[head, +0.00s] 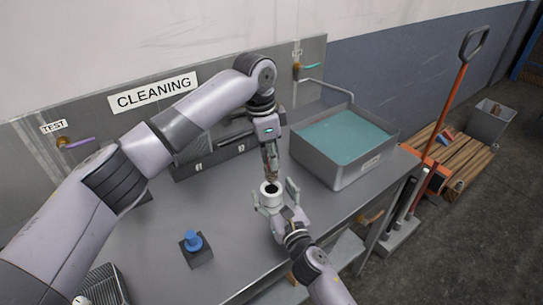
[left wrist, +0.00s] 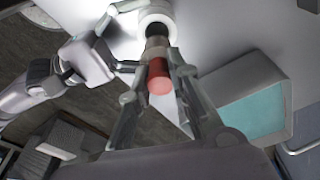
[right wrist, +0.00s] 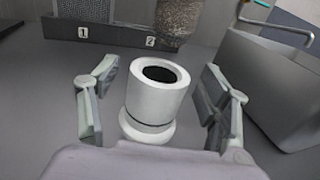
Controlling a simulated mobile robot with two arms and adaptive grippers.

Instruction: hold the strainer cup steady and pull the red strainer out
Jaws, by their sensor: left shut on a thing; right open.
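The white strainer cup (head: 271,198) stands upright on the grey table, its dark round opening facing up. In the right wrist view the cup (right wrist: 155,103) is between the fingers of my right gripper (right wrist: 158,88), which are spread open with a visible gap on each side. My left gripper (left wrist: 156,84) is shut on the red strainer (left wrist: 159,79) by its red end. The strainer's grey mesh body shows in the right wrist view (right wrist: 180,18), behind and above the cup opening and apart from it. The left gripper (head: 271,172) hides most of the strainer in the head view.
A grey basin with teal contents (head: 343,178) stands right of the cup. A blue knob on a dark block (head: 194,243) is at the front left. A dark numbered rack (head: 215,160) lies along the back. Table between knob and cup is clear.

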